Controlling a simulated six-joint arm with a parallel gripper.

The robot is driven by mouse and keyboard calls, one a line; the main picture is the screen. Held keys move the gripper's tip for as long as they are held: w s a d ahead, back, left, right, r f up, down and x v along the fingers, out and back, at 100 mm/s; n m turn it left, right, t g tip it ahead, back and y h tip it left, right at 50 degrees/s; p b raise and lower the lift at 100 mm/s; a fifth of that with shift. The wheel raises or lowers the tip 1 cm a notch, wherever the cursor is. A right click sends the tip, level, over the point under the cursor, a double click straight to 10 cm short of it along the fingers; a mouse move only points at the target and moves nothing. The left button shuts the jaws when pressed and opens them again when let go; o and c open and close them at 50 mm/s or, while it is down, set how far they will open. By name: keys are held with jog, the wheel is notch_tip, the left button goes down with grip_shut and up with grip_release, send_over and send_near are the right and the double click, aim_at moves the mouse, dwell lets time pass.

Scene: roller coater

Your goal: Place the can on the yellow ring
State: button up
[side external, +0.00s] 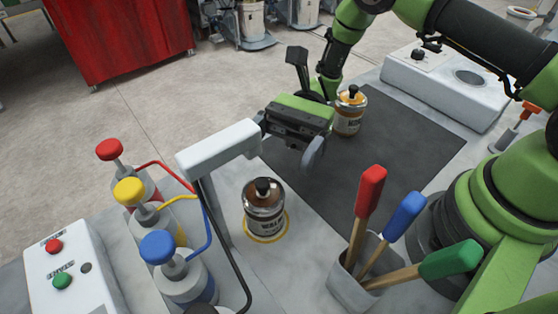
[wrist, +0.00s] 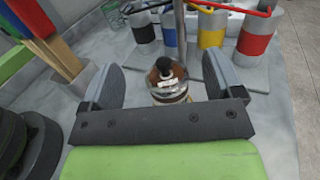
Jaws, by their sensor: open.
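A silver can with a dark label and a black knob on top (side external: 264,207) stands upright on the yellow ring (side external: 266,238), under the arm of the dispenser. The ring shows around the can's base. The can also shows in the wrist view (wrist: 168,82), between the fingers but farther off. A second can, with an orange top and black knob (side external: 349,112), stands on the dark mat behind my gripper. My gripper (side external: 305,140) is open and empty, above and behind the can on the ring. In the wrist view its two fingers (wrist: 170,88) are spread wide.
A white dispenser head (side external: 218,148) on a post stands left of the can. Pump bottles with red, yellow and blue tops (side external: 157,245) and a button box (side external: 72,270) are farther left. A cup of coloured-handled tools (side external: 358,280) is at the front right. The dark mat (side external: 400,140) is mostly clear.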

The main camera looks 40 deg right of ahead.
jog(key=s+d+r+n+t+h, duration=0.4)
jog(key=s+d+r+t+h, duration=0.2)
jog(key=r, duration=0.4)
jog(key=s+d+r+n+t+h, duration=0.5)
jog(key=s+d+r+t+h, duration=0.1)
jog(key=r, duration=0.4)
jog(key=shift+d+n+t+h, duration=0.3)
jog(key=shift+d+t+h, duration=0.45)
jog(key=shift+t+h, duration=0.4)
jog(key=shift+r, duration=0.1)
